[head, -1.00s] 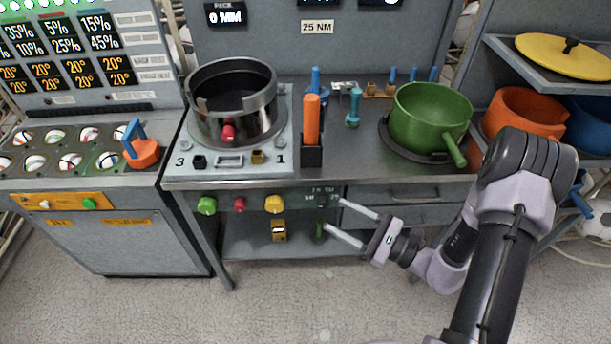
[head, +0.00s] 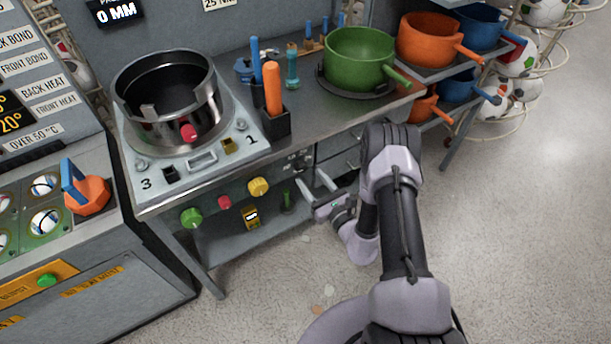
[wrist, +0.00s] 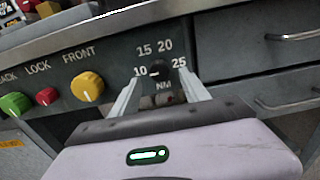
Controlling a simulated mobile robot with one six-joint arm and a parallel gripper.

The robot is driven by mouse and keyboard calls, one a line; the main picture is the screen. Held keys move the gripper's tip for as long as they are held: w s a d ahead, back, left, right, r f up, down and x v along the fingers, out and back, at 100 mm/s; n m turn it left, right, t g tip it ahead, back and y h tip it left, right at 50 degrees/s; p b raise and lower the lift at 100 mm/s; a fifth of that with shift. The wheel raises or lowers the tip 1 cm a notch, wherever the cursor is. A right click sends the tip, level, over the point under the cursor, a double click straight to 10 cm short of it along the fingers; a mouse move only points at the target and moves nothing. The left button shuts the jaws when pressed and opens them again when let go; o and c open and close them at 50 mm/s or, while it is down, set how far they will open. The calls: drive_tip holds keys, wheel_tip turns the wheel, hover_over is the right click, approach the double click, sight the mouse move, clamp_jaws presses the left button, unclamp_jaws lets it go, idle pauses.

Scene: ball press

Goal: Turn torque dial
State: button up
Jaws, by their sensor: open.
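The torque dial (wrist: 158,71) is a small dark knob on the grey front panel, ringed by the numbers 10, 15, 20 and 25 with NM below. In the wrist view my gripper (wrist: 163,84) is open, with one pale finger on each side of the dial's lower area. I cannot tell whether the fingers touch it. In the head view my gripper (head: 315,182) is open just in front of the panel below the bench edge. The dial's panel area (head: 298,160) is small and dim there, and its setting is hard to read.
Left of the dial are yellow (wrist: 89,86), red (wrist: 46,96) and green (wrist: 15,104) knobs. Drawers (wrist: 270,50) lie to its right. On the bench stand a ring-shaped press pot (head: 170,95) and a green pan (head: 358,58). Open floor (head: 530,220) is at right.

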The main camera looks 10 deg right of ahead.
sight(303, 169)
drive_tip(key=shift+b+x, duration=0.3)
drive_tip(key=shift+x, duration=1.65)
clamp_jaws()
